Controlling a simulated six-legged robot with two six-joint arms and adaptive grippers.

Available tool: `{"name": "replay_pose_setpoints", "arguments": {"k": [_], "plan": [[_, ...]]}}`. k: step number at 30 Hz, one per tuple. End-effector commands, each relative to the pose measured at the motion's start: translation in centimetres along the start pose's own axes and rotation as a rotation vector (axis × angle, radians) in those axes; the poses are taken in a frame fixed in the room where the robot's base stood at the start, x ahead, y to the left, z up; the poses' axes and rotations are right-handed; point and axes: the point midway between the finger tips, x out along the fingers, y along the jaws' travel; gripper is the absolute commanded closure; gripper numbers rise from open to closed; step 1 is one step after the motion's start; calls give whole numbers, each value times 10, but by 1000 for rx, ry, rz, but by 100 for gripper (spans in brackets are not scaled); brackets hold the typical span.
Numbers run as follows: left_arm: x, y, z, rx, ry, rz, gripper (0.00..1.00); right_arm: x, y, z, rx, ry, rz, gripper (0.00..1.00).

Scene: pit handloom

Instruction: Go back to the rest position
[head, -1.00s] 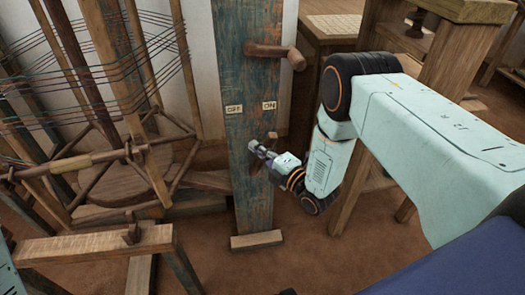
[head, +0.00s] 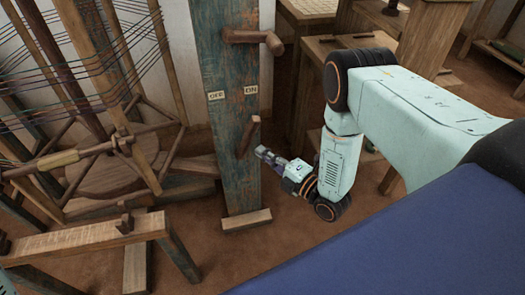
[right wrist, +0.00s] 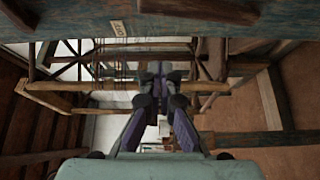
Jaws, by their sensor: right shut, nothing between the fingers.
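My right gripper (head: 262,153) is shut and empty, just right of the worn blue-green wooden post (head: 228,90) in the head view. In the right wrist view its fingers (right wrist: 160,88) point toward the wooden frame, with nothing between them. A wooden lever (head: 248,136) sits on the post, tilted with its upper end to the right, below the OFF label (head: 216,95) and ON label (head: 251,90). The gripper appears apart from the lever. My left gripper is not in view.
A wooden peg (head: 255,37) sticks out high on the post. The loom frame with dark threads (head: 85,60) stands at left, a wooden beam (head: 90,235) in front of it. A wooden bench (head: 425,40) stands behind my right arm. Brown floor (head: 270,225) is clear right of the post's foot.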

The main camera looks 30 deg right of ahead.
Motion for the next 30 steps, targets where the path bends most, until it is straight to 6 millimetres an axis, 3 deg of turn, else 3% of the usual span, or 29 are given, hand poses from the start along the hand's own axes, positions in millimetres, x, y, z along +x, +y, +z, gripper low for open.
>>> {"name": "replay_pose_setpoints", "arguments": {"k": [12, 14, 17, 23, 27, 30], "plan": [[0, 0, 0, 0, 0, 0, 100, 0, -2, -2, 58, 1, -9, 100], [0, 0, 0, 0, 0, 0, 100, 0, -9, -1, 132, -6, -43, 100], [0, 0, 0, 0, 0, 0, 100, -11, -36, 1, 330, -67, -161, 100], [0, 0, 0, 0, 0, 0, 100, -66, -100, -15, 806, -332, -468, 100], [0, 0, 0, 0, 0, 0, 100, -122, -129, -42, 1119, -608, -663, 100], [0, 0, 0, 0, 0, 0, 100, -172, -138, -66, 1313, -861, -785, 100]]}}
